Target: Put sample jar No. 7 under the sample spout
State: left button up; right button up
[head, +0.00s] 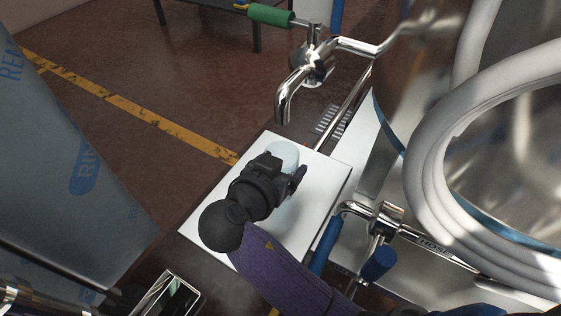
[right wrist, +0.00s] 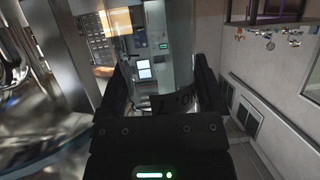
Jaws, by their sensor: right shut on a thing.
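A jar with a pale, whitish-blue round top (head: 284,152) is between the fingers of my right gripper (head: 281,172), over the white platform (head: 325,172). The gripper hides much of it, and I cannot tell whether its base touches the platform. In the right wrist view, the fingers stand either side of a dark, partly see-through shape (right wrist: 178,103) with unclear lettering. The chrome spout with a down-turned end (head: 284,103) appears just above the jar in the head view; I cannot tell whether the jar is directly beneath it. My left gripper is not in view.
A green-handled valve (head: 270,16) sits above the spout. A blue-handled valve (head: 378,262) on a pipe marked HOSE is right of the platform. A thick white hose (head: 430,150) loops at the right. A grey wrapped stack (head: 60,170) stands at the left.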

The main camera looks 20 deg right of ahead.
pick_arm(q)
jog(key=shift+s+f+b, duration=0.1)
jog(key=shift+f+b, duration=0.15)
jog(key=shift+b, duration=0.05)
pick_arm(e)
jog(key=shift+f, duration=0.5)
jog(key=o, duration=1.3)
jog(key=shift+c, duration=0.2)
